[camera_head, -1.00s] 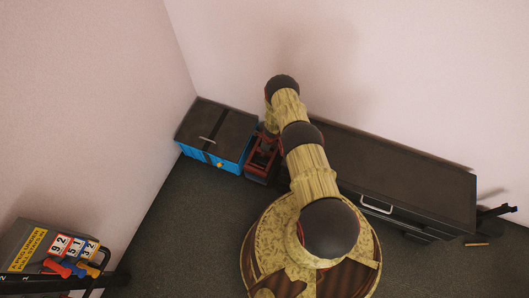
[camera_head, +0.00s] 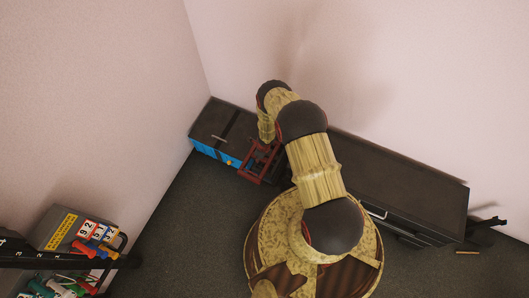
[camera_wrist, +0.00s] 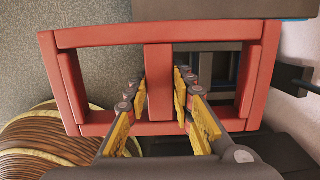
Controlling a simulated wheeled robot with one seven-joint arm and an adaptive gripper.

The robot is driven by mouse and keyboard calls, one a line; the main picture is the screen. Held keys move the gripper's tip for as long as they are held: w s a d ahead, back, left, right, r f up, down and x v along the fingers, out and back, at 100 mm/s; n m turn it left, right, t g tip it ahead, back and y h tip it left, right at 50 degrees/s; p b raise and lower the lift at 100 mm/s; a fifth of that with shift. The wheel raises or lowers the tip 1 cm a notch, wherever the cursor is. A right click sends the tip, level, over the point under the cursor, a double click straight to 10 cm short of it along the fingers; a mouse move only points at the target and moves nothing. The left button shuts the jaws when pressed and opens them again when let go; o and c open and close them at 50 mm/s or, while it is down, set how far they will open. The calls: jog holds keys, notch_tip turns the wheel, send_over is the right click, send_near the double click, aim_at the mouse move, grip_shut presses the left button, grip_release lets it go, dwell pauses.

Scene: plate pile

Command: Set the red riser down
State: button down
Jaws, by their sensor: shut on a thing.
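The red riser (camera_head: 259,161) is an open rectangular frame with a middle bar. In the head view it shows left of my arm, overlapping the front right corner of the blue box. In the wrist view the riser (camera_wrist: 159,35) spans most of the picture. My gripper (camera_wrist: 159,82) has its yellow-padded fingers on both sides of the middle bar and is shut on it. My arm hides part of the riser in the head view. I cannot tell whether its underside touches anything.
A blue box with a dark top (camera_head: 213,118) stands in the corner by the walls. A long dark cabinet (camera_head: 400,175) runs right along the back wall. A cart with number cards and coloured tools (camera_head: 85,240) is at lower left. Grey floor (camera_head: 185,225) between is clear.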

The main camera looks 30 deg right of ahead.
jog(key=shift+s+a+r+p, duration=0.3)
jog(key=shift+a+r, duration=0.1)
jog(key=shift+a, duration=0.3)
jog(key=shift+s+a+r+p, duration=0.15)
jog(key=shift+s+a+r, duration=0.15)
jog(key=shift+a, duration=0.4)
